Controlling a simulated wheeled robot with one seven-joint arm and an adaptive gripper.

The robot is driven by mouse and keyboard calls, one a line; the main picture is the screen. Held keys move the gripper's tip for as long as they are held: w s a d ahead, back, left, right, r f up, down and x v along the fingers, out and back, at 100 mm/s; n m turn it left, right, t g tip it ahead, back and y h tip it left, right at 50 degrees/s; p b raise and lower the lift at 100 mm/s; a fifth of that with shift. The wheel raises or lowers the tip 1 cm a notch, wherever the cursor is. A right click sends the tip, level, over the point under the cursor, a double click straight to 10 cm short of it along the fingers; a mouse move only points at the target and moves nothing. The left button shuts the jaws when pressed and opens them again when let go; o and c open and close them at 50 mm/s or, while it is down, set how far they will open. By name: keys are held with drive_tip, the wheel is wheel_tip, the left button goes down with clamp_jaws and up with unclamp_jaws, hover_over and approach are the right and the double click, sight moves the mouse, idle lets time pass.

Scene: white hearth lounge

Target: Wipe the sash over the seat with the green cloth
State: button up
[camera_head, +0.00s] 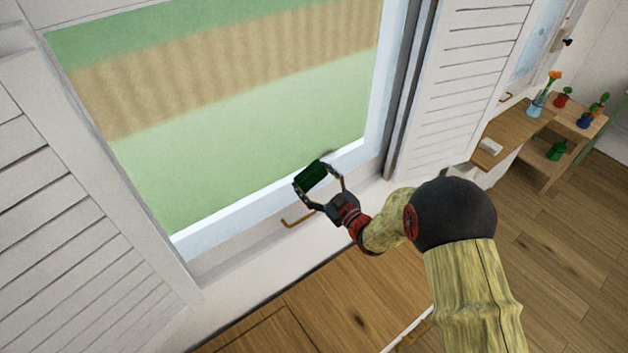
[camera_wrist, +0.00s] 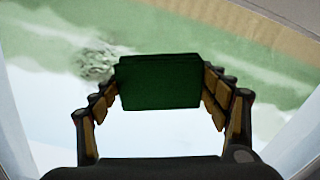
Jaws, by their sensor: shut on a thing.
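The green cloth (camera_head: 312,176) is a dark green folded block, held between the fingertips of my gripper (camera_head: 317,175). The wrist view shows the cloth (camera_wrist: 160,82) squeezed between both fingers of my gripper (camera_wrist: 161,84). The window sash (camera_head: 240,130) has a white frame and a large pane, just beyond the cloth. I cannot tell whether the cloth touches the glass. A grey smudge (camera_wrist: 97,60) shows on the pane, left of the cloth in the wrist view. The wooden seat (camera_head: 345,290) lies below the window.
A brass handle (camera_head: 298,220) sits on the sash's lower rail, just below my gripper. White louvred shutters stand at the left (camera_head: 70,220) and right (camera_head: 460,80). A wooden shelf unit (camera_head: 560,125) with flowers and small pots is at the far right. Floor is clear there.

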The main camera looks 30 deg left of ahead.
sight(342, 153)
drive_tip(key=shift+w+a, duration=0.25)
drive_tip(key=shift+a, duration=0.2)
drive_tip(key=shift+b, duration=0.3)
drive_tip(key=shift+w+d+b, duration=0.4)
drive_tip(key=shift+w+d, duration=0.1)
drive_tip(key=shift+w, duration=0.3)
drive_tip(key=shift+w+d+b, duration=0.4)
drive_tip(key=shift+w+d, duration=0.05)
drive_tip(key=shift+w, duration=0.35)
drive_tip(key=shift+w+d+r+b, duration=0.1)
drive_tip(key=shift+w+d+b, duration=0.65)
drive_tip(key=shift+w, duration=0.9)
drive_tip(key=shift+w+d+b, duration=0.65)
drive_tip(key=shift+w+d, duration=0.15)
drive_tip(key=shift+w, duration=0.8)
drive_tip(key=shift+w+d+r+b, duration=0.1)
drive_tip(key=shift+w+d+b, duration=0.65)
drive_tip(key=shift+w, duration=0.9)
drive_tip(key=shift+d, duration=0.1)
drive_tip(key=shift+s, duration=0.1)
